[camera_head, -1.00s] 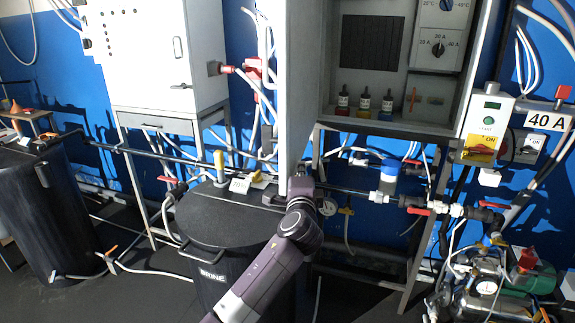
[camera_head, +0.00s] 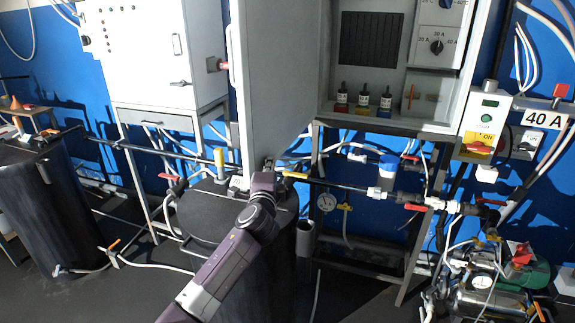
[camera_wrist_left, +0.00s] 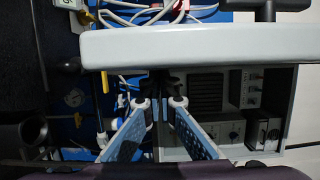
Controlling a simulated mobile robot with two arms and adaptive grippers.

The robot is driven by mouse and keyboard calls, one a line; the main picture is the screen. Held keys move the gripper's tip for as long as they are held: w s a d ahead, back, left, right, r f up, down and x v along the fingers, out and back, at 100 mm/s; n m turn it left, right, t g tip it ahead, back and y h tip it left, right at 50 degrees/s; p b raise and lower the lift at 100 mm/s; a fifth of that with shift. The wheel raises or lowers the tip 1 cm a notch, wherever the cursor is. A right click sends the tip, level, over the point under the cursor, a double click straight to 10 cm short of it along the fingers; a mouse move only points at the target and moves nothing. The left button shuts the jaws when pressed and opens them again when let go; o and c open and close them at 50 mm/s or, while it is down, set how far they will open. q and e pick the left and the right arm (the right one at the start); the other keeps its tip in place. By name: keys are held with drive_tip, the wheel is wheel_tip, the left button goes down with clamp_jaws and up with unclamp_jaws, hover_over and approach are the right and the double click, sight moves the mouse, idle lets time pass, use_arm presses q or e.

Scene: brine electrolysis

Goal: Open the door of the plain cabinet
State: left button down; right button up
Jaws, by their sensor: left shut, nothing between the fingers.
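The plain cabinet (camera_head: 322,117) stands at the centre right with its grey door (camera_head: 275,80) swung wide open to the left. Its inside shows in the head view. My left gripper (camera_head: 268,168) is at the lower edge of the door, shut with nothing held. In the left wrist view its fingers (camera_wrist_left: 160,103) are close beside the door's pale edge (camera_wrist_left: 190,42), with the open cabinet (camera_wrist_left: 288,105) behind. I cannot tell if the fingers touch the door. The door's handle is not clearly visible. My right gripper is not in view.
Several small bottles (camera_head: 363,97) stand inside the cabinet. A black brine tank (camera_head: 200,215) stands below the door. A second cabinet (camera_head: 160,55) stands left of the door. Pipes and valves (camera_head: 380,195) run below the open cabinet.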

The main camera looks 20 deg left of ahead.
use_arm(q)
drive_tip(key=w+a, duration=0.3)
drive_tip(key=a, duration=1.4)
drive_tip(key=shift+a, duration=0.25)
drive_tip(key=shift+d, duration=0.1)
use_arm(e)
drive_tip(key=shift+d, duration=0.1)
